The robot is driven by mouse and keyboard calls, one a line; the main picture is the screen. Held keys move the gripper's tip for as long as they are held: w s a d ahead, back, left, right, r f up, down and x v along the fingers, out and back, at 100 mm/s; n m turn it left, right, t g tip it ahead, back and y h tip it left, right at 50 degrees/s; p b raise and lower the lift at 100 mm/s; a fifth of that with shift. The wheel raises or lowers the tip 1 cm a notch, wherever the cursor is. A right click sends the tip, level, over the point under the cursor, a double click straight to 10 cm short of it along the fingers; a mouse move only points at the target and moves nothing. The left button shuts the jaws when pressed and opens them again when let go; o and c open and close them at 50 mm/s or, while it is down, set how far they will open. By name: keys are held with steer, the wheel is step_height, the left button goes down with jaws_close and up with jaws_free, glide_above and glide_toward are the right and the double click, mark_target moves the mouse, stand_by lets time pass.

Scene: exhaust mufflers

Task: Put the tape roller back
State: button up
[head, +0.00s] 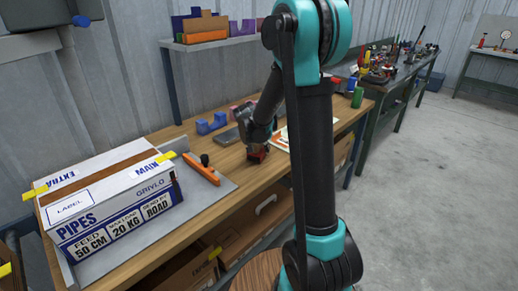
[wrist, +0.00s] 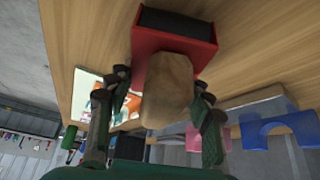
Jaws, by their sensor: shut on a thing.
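My gripper (wrist: 162,88) is shut on the tan wooden handle of a red tool with a black end, which looks like the tape roller (wrist: 174,48). One finger lies on each side of the handle in the wrist view. In the head view my gripper (head: 257,143) points down over the middle of the workbench. The red part of the tape roller (head: 257,156) shows just under it, low over the wood. I cannot tell whether it touches the bench.
The workbench (head: 236,172) holds a large labelled pipe box (head: 107,200) and an orange bar with a black knob (head: 201,168) on a grey plate. A blue cradle block (head: 211,123) stands behind; a printed sheet (head: 283,139) and a green cylinder (head: 357,97) lie to the right.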

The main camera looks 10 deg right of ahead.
steer(key=o, duration=1.5)
steer(key=v, duration=1.2)
steer(key=s+d+f+n+y, duration=0.1)
steer(key=s+f, duration=0.3)
steer(key=s, duration=0.4)
steer(key=s+d+f+n+y, duration=0.1)
steer(key=s+d+f+n, duration=0.1)
steer(key=s, duration=0.7)
steer(key=s+d+f+n+g+y, duration=0.1)
steer(key=s+d+f+n, duration=0.1)
steer(key=s+f, duration=0.3)
steer(key=shift+s+d+f+n, duration=0.15)
steer(key=shift+s+n, duration=0.1)
steer(key=shift+s, duration=0.45)
steer(key=shift+s+d+f+n, duration=0.1)
steer(key=shift+s+n, duration=0.1)
steer(key=shift+s, duration=0.55)
steer(key=shift+s+d+f+n, duration=0.15)
steer(key=shift+s+n, duration=0.1)
steer(key=shift+s, duration=0.45)
steer(key=shift+a, duration=0.1)
